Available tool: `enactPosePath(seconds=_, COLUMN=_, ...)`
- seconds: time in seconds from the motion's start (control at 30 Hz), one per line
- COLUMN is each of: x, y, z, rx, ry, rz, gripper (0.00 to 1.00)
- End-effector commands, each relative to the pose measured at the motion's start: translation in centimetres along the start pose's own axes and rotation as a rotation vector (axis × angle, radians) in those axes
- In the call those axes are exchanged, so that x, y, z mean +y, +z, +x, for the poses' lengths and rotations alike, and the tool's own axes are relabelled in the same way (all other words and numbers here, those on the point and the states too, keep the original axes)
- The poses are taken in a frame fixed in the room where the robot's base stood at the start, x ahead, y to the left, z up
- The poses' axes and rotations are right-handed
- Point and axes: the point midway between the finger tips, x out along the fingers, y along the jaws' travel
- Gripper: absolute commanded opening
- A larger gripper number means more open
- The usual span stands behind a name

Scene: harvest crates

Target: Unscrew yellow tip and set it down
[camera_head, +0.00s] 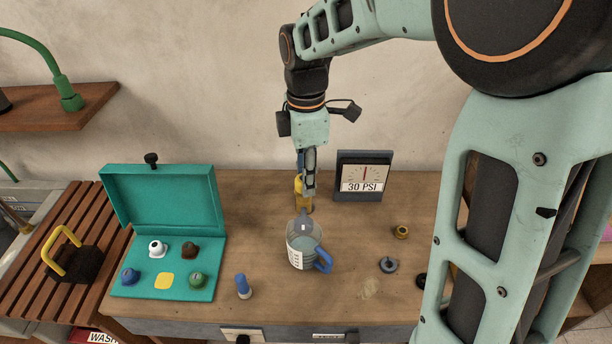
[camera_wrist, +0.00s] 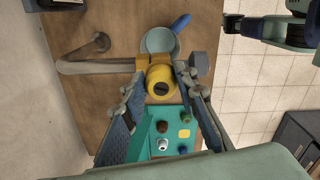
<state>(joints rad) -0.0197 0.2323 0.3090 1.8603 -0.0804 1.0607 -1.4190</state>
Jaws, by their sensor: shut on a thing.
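The yellow tip (camera_wrist: 161,82) is a round yellow piece with a dark slot in its face, between my fingers in the wrist view. My gripper (camera_head: 309,186) is shut on it; both fingers also show in the wrist view (camera_wrist: 164,70). In the head view the gripper points down over the back of the bench, and yellow (camera_head: 302,204) shows beside and below the fingers. A yellow fitting with a grey pipe (camera_wrist: 95,67) lies right behind the tip in the wrist view. Whether tip and fitting are still joined I cannot tell.
An open teal case (camera_head: 120,280) holds several coloured tips and a bare yellow square (camera_head: 164,281). A clear jug (camera_head: 300,250) with a blue handle stands before the gripper. A gauge (camera_head: 363,165) reads 30 PSI. A blue-topped bottle (camera_head: 243,286) and rings (camera_head: 388,265) lie nearby.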

Motion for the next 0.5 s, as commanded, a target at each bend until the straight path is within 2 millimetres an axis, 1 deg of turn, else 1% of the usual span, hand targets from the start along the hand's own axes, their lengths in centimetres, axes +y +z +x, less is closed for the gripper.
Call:
enactPosePath(seconds=0.2, x=0.03, y=0.02, z=0.02, rx=0.0, ry=-0.001, rz=-0.128, gripper=0.13)
enactPosePath(seconds=0.5, x=0.04, y=0.01, z=0.02, rx=0.0, ry=-0.001, rz=-0.148, gripper=0.13)
